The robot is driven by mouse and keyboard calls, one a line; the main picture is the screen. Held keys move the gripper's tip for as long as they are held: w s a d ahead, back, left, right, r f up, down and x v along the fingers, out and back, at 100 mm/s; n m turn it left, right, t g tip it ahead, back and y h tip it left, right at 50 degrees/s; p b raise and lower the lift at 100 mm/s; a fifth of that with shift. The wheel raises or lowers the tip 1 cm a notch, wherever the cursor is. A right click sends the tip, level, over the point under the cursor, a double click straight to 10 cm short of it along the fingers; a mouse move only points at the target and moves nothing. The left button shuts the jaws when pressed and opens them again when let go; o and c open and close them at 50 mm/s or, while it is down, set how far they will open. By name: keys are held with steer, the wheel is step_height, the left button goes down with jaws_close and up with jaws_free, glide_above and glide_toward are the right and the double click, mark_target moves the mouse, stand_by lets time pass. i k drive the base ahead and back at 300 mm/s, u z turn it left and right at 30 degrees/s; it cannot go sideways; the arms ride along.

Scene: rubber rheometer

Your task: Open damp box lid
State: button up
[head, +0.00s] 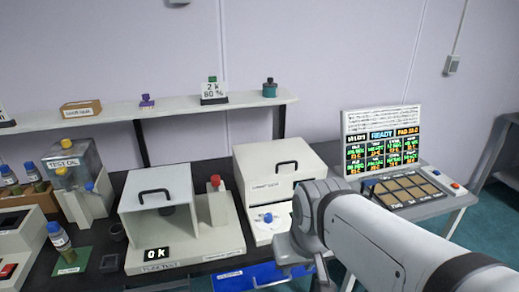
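No label that I can read says damp box. A white box (251,165) with a black handle (293,168) on its sloped top stands in the middle of the bench; its top looks closed, and its front label is too small to read surely. My gripper (302,262) is in front of and right of the middle box, apart from both handles. My arm covers part of the box's right side. The fingers are partly hidden, so their opening is unclear.
A console (408,200) with brown tiles and a lit screen (382,149) stands at the right. A bottle (59,236) and an oil container (72,165) stand at the left. A shelf (180,108) runs along the wall.

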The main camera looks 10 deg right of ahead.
mark_target(267, 160)
steer(key=i, duration=1)
steer(key=u, duration=0.05)
